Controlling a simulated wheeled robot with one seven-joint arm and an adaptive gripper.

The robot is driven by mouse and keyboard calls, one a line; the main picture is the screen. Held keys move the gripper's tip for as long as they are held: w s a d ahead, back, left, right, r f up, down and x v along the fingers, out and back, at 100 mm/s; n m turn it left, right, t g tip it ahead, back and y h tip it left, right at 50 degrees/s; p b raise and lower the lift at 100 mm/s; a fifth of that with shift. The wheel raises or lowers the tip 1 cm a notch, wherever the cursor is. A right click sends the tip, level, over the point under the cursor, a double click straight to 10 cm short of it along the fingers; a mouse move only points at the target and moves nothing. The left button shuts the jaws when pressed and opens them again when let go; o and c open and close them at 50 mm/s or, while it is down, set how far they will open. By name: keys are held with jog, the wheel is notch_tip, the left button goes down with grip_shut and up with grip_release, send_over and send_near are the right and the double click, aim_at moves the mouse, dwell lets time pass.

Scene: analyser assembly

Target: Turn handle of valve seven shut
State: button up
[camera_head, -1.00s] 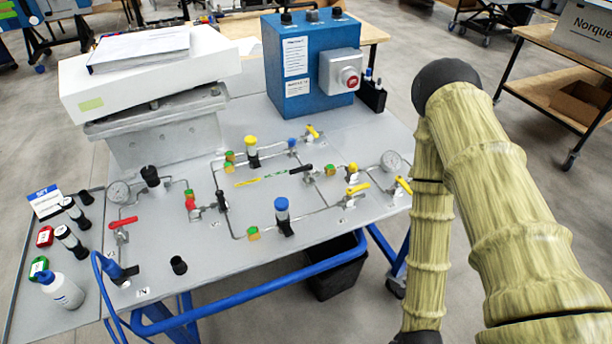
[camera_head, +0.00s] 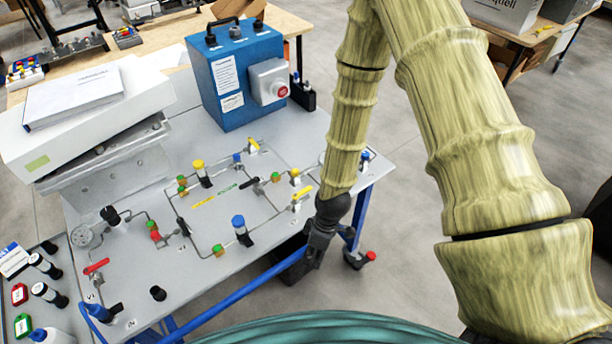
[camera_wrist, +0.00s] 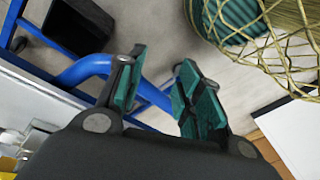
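The valve panel is a grey table top (camera_head: 170,285) with thin pipes and several valves. Yellow lever handles show at the back (camera_head: 254,146) and at the right front (camera_head: 303,193). A black lever (camera_head: 250,183) sits mid-panel, and a red lever (camera_head: 96,266) is at the left front. No number is readable, so I cannot tell which handle is valve seven. My gripper (camera_head: 315,257) hangs beside the table's right front edge, partly hidden by the wrist.
A blue box (camera_head: 232,75) with a red button stands at the back of the table. A blue frame rail (camera_head: 240,290) runs along the front and passes near my fingers in the wrist view (camera_wrist: 85,70). A dark bin sits under the table. Floor at right is open.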

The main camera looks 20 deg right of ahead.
aim_at(306, 189)
jog(key=w+r+n, duration=0.2)
jog(key=w+r, duration=0.1)
jog(key=w+r+n, duration=0.2)
jog(key=w, duration=0.2)
jog(key=w+r+n, duration=0.2)
jog(key=w+r, duration=0.1)
jog(key=shift+w+d+r+h, duration=0.2)
jog(key=shift+r+h, duration=0.1)
jog(key=shift+h, duration=0.1)
jog(key=w+d+r+n+h, duration=0.25)
jog(key=w+r+n, duration=0.25)
jog(key=w+r, duration=0.4)
jog(key=shift+t+y, duration=0.3)
jog(key=shift+y, duration=0.15)
jog(key=shift+s+f+p, duration=0.15)
jog(key=shift+f+p, duration=0.55)
jog(key=shift+f, duration=0.9)
jog(key=shift+s+f+p, duration=0.2)
jog(key=shift+f+p, duration=0.55)
jog(key=shift+f, duration=0.8)
jog(key=shift+s+f+p, duration=0.15)
jog(key=shift+f+p, duration=0.55)
jog(key=shift+f, duration=0.9)
grip_shut()
